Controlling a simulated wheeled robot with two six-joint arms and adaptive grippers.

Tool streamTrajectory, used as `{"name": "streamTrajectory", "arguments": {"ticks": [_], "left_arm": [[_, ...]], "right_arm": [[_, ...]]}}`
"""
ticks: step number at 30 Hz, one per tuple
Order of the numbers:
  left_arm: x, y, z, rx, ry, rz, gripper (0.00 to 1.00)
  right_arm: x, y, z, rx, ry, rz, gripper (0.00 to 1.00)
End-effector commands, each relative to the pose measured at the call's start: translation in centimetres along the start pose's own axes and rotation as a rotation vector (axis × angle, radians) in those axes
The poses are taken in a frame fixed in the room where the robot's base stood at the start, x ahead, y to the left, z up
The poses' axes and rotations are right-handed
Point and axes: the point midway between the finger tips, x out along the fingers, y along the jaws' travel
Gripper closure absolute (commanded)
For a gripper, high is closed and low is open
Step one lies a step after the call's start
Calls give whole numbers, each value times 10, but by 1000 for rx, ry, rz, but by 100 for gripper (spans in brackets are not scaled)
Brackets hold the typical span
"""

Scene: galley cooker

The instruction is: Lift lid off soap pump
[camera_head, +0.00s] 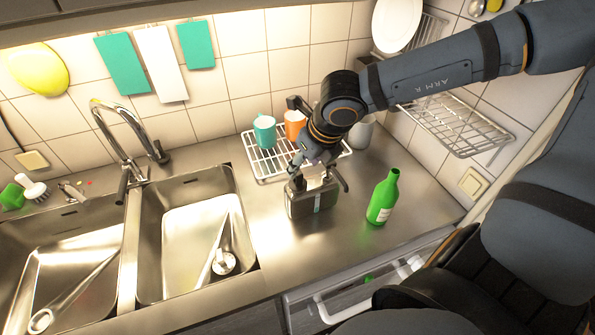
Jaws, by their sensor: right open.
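My right gripper (318,183) comes down from the upper right over the counter. It is open, with its fingers around a small pale top piece (314,173). Below that is a dark, squat, box-shaped container (300,206) standing upright on the counter, which looks like the soap pump. A pale label strip shows on its front. The gripper hides much of its top, so I cannot tell whether the fingers touch the lid. My left gripper is out of view.
A green bottle (382,198) stands close to the right of the container. Behind the gripper, a wire rack (262,166) holds a teal cup (265,133) and an orange cup (294,124). A double sink (150,250) lies left. Wall racks (455,125) are at right.

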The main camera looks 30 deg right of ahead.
Motion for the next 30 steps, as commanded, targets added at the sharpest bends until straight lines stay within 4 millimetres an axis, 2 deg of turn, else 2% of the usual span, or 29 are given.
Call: {"name": "streamTrajectory", "arguments": {"ticks": [3, 6, 11, 18, 27, 30], "left_arm": [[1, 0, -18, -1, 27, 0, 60], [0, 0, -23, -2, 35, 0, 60], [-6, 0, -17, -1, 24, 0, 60], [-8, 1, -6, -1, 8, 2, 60], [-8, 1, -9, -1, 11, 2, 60], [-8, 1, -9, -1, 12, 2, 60]], "right_arm": [[8, 0, -1, -1, 1, 1, 46], [9, 0, 0, 0, 0, 2, 46], [21, 0, -1, -4, 6, -2, 46], [55, 1, 0, -3, 2, 0, 46], [60, 2, 0, 0, -1, 4, 46], [60, 2, 0, 0, -1, 4, 60]]}}
